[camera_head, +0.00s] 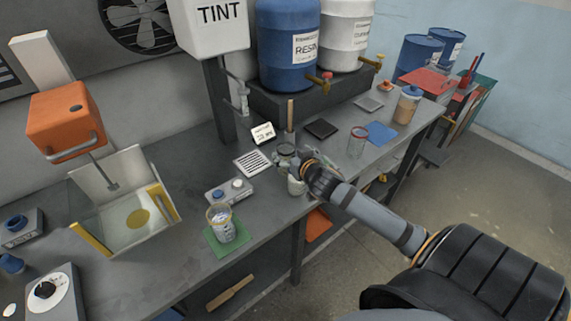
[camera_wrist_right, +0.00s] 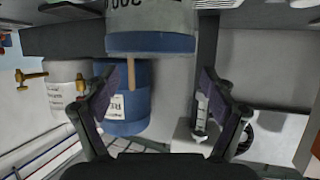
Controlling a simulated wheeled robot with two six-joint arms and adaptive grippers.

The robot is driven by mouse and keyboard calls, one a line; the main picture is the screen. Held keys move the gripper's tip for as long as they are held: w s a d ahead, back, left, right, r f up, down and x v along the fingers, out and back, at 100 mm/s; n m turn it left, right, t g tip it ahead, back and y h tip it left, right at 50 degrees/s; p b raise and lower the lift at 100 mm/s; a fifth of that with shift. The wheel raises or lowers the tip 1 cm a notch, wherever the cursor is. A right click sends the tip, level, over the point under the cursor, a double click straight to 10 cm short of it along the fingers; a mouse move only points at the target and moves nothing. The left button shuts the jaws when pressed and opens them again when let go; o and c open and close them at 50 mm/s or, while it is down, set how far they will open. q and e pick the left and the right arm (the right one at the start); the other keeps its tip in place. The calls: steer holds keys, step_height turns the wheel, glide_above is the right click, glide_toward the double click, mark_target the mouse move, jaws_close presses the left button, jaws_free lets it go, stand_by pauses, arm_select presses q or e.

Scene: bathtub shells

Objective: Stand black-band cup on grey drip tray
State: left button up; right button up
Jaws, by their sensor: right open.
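A clear cup with a dark band at its rim (camera_head: 285,149) stands on the bench by my right gripper, partly hidden by it. In the right wrist view, a cup with an upside-down number and dark bluish band (camera_wrist_right: 150,42) shows at the top, just beyond the fingers. My right gripper (camera_head: 290,163) is open at the cup; its two fingers (camera_wrist_right: 157,88) are apart with nothing between them. A grey slatted tray (camera_head: 252,163) lies left of the cup, and a plain grey square tray (camera_head: 369,103) lies at the back right; I cannot tell which is the drip tray. My left gripper is out of view.
A red-rim cup (camera_head: 357,141) and a blue mat (camera_head: 381,134) are to the right. A black tray (camera_head: 321,128) lies behind. A cup on a green mat (camera_head: 225,235) and a small control box (camera_head: 229,191) are at the left front. The tint dispenser column (camera_head: 217,100) rises behind.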

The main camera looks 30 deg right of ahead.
mark_target(283, 145)
steer(key=x, duration=0.5)
steer(key=shift+d+f, duration=0.1)
steer(key=shift+d, duration=0.1)
steer(key=shift+s, duration=0.1)
steer(key=shift+c, duration=0.3)
steer(key=shift+c, duration=1.3)
jaws_close()
